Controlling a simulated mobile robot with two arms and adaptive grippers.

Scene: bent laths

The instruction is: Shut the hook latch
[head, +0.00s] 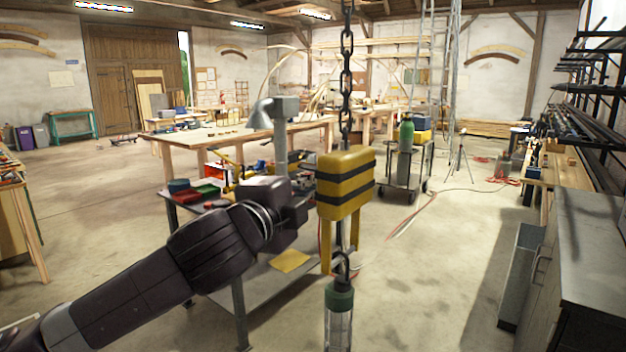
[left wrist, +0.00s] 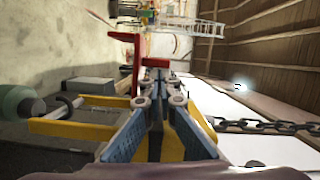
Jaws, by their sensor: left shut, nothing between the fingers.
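A yellow block with black bands (head: 345,184) hangs on a dark chain (head: 346,75). Below it, a dark hook (head: 341,263) meets a green-capped clear cylinder (head: 339,308). The hook also shows in the left wrist view (left wrist: 62,106). My left gripper (head: 308,192) is at the block's left side, its fingertips largely hidden in the head view. In the left wrist view its fingers (left wrist: 158,98) are shut and empty. A red angled bar (left wrist: 137,62) shows just beyond the fingertips; I cannot tell whether it is the latch or whether they touch it. My right gripper is out of view.
A low cart with tools (head: 215,190) stands behind my left arm. A grey cabinet (head: 590,245) is at the right. A trolley with a green bottle (head: 405,160) stands behind the block. The floor right of the block is mostly open, with a red hose on it.

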